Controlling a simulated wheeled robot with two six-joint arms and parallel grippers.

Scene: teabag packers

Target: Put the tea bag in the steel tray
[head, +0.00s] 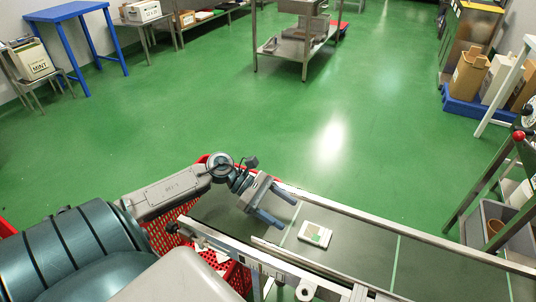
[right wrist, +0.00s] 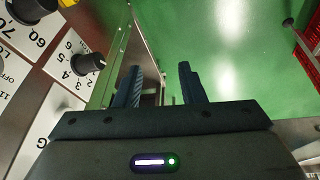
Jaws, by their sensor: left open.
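I cannot make out a steel tray for certain in either view.
Metal rails edge the belt. A red perforated crate (head: 172,238) stands at its left end. A panel with black knobs (right wrist: 88,62) is close left of my right gripper. A steel table (head: 297,40) stands far back. Green floor (head: 200,110) between is clear.

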